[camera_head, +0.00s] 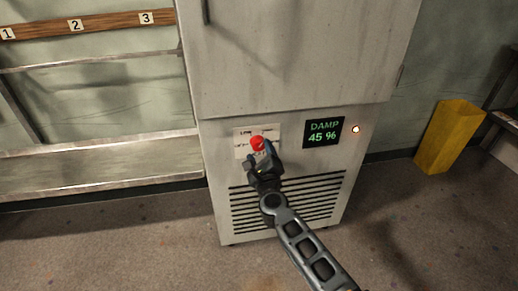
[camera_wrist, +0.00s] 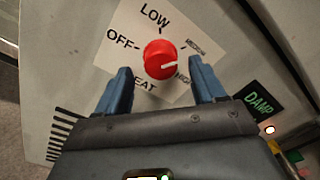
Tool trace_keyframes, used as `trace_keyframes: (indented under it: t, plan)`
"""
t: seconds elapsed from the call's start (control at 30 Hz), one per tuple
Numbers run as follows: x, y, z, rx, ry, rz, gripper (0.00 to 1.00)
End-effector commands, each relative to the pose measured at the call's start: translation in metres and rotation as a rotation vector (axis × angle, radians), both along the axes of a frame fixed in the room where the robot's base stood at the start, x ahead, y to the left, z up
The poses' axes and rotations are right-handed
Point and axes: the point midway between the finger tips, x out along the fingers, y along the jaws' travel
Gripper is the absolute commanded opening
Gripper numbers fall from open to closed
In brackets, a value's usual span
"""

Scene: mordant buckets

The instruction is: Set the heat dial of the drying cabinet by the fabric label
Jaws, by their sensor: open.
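The drying cabinet (camera_head: 300,60) is a tall pale grey box. Its heat dial (camera_head: 257,143) is a round red knob on a white plate (camera_head: 242,133). In the wrist view the dial (camera_wrist: 160,59) has a white mark pointing lower right, towards HIGH. OFF, LOW, MEDIUM, HIGH and a partly hidden HEAT are printed around it. My gripper (camera_head: 260,155) is at the dial. In the wrist view my gripper (camera_wrist: 161,68) is open, one blue finger on each side of the dial; contact cannot be told. I see no fabric label.
A display (camera_head: 323,132) reads DAMP 45 %, with a lit reddish lamp (camera_head: 355,129) to its right. A vent grille (camera_head: 315,195) lies below. A yellow bin (camera_head: 449,138) stands to the right. A numbered wooden rail (camera_head: 105,22) and metal ledges are at left. The floor in front is clear.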

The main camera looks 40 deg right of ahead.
Motion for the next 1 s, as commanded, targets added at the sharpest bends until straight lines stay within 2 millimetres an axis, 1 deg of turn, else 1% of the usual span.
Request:
trace_keyframes:
  t: [0.03,0.1,0.2,0.33,0.47,1.0]
  plan:
    - [-0.008,0.006,0.001,0.000,0.002,0.002,0.69]
    - [-0.018,0.013,0.000,0.000,0.002,0.002,0.69]
    - [-0.030,0.021,0.000,0.000,0.002,0.002,0.69]
    - [-0.040,0.029,-0.001,0.000,0.001,0.001,0.69]
    - [-0.044,0.032,-0.001,0.000,0.001,0.001,0.69]
    - [-0.044,0.031,-0.001,-0.001,0.002,0.001,0.69]
